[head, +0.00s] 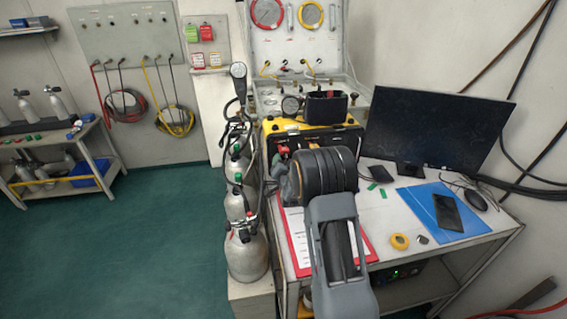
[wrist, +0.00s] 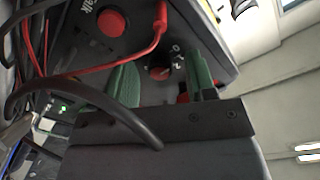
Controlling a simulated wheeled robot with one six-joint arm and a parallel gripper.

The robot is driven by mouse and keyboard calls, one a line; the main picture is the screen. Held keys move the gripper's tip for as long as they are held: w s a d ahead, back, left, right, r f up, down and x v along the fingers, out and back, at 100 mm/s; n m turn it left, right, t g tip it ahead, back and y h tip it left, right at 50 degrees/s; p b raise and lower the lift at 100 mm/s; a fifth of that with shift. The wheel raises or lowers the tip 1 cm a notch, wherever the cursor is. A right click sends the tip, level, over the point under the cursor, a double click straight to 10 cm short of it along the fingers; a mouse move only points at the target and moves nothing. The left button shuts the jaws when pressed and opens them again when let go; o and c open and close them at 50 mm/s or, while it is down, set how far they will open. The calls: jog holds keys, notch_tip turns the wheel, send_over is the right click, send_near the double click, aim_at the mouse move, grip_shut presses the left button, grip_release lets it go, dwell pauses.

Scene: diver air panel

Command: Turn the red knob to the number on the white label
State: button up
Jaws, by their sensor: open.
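In the wrist view, a small dark round knob (wrist: 160,72) with a reddish edge sits on a black panel, with numerals including 0, 1 and 2 printed beside it. My gripper (wrist: 162,65) is open, with one green finger on each side of this knob; contact cannot be told. A second red part (wrist: 183,97) shows low beside the right finger, partly hidden, so which one is the red knob is unclear. In the head view, my arm hides much of the yellow-and-black unit (head: 312,129). No white label with a readable number shows.
In the wrist view, a red button (wrist: 112,23) and a red plug with cable (wrist: 160,14) are close by; a black cable (wrist: 60,82) crosses at left. In the head view, a monitor (head: 435,130) stands right and gas cylinders (head: 247,258) stand left.

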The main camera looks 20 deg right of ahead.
jog(key=shift+c, duration=0.2)
jog(key=c, duration=0.9)
jog(key=shift+f+b, duration=0.1)
jog(key=shift+b, duration=0.35)
jog(key=m+b, duration=0.1)
jog(key=b, duration=0.1)
jog(key=m+b, duration=0.1)
jog(key=b, duration=0.1)
jog(key=shift+f+m, duration=0.25)
jog(key=shift+m, duration=0.15)
jog(key=m+b, duration=0.3)
jog(key=b, duration=0.2)
jog(key=shift+m+b, duration=0.3)
jog(key=shift+m, duration=0.1)
jog(key=m+b, duration=0.4)
jog(key=b, duration=0.1)
jog(key=shift+r, duration=0.15)
jog(key=shift+r+m+y+b, duration=0.2)
jog(key=shift+m+y+b, duration=0.2)
jog(key=shift+m+b, duration=1)
jog(key=shift+m, duration=0.3)
